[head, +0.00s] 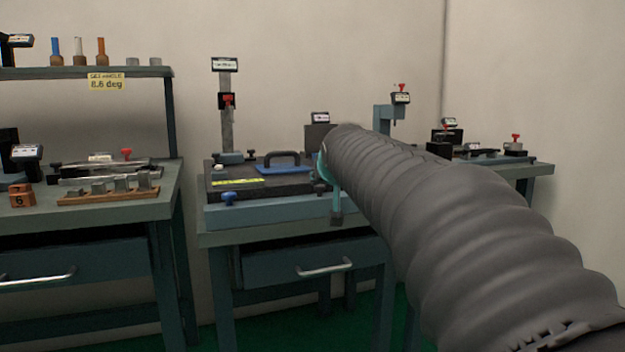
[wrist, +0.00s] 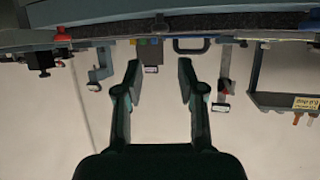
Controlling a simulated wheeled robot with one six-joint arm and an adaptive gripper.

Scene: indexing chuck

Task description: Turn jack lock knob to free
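No part is readable as the jack lock knob, so I cannot tell which one it is or how it is set. Candidates in the head view are a red knob (head: 228,100) on the upright column stand, a red knob (head: 403,88) on the stand behind my arm, a red knob (head: 516,138) at the far right, a red knob (head: 127,153) on the left bench and a blue knob (head: 229,197) on the plate's front. My gripper (wrist: 160,72) is open and empty in the wrist view, which looks upside down. In the head view my arm mostly hides it.
The left bench (head: 60,220) carries a wooden block rack (head: 75,197) below a shelf (head: 130,72). My arm covers much of the right bench.

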